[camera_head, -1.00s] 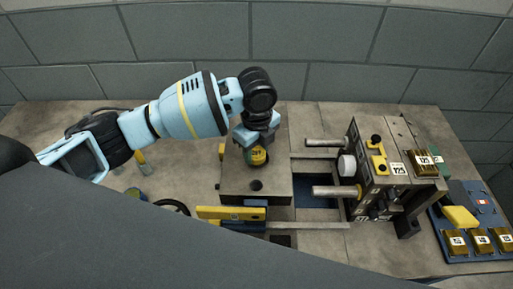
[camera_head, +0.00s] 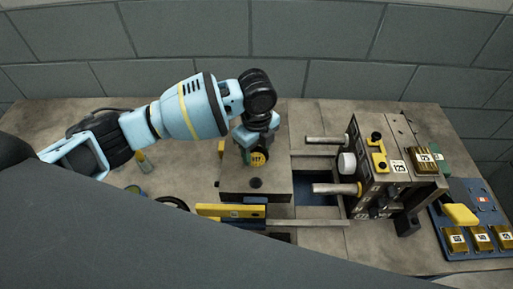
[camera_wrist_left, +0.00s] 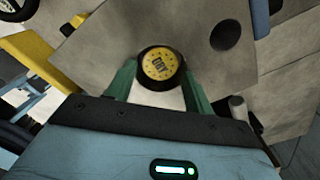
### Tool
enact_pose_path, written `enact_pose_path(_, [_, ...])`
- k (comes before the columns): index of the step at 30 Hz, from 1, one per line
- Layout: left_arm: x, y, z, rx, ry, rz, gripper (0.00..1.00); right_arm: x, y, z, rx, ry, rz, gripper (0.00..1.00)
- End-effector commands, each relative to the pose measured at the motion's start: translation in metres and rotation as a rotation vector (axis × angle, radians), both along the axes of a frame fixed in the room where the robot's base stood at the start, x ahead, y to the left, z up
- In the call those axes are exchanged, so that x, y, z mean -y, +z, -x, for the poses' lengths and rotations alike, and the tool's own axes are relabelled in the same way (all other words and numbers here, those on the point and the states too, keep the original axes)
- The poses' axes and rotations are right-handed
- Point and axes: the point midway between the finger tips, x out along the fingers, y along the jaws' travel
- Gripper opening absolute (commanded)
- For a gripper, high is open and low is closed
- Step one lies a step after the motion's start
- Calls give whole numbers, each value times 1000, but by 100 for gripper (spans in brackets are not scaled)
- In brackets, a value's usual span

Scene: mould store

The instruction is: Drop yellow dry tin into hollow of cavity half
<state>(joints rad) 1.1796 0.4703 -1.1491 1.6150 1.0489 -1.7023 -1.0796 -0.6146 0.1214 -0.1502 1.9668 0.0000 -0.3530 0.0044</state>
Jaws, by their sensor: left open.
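The yellow dry tin (camera_head: 258,159) is at the grey block of the cavity half (camera_head: 238,186), below my left gripper (camera_head: 256,148). In the left wrist view, the tin's yellow labelled top (camera_wrist_left: 160,64) faces up inside a dark ring, and it looks sunk into the block. The left gripper's green fingers (camera_wrist_left: 160,88) stand open on either side of it. The tin's lower part is hidden. My right gripper is not in view.
A second dark round hole (camera_head: 256,184) is in the block's top. To the right, the other mould half (camera_head: 383,170) stands with guide pins pointing at the block. A yellow bar (camera_head: 231,211) lies in front. A blue tray (camera_head: 484,228) with brass blocks is at far right.

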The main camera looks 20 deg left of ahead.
Motion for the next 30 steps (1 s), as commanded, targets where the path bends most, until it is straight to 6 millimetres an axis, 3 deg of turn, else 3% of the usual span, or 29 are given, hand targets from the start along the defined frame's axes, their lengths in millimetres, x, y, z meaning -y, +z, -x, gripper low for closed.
enact_pose_path(9, [0,66,-2,14,-2,3,65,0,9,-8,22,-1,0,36])
enact_pose_path(18, [1,116,-1,6,-1,2,65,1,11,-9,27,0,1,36])
enact_pose_path(24, [0,130,-1,3,-1,1,65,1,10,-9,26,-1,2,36])
enact_pose_path(30, [0,132,-1,0,-1,1,65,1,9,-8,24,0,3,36])
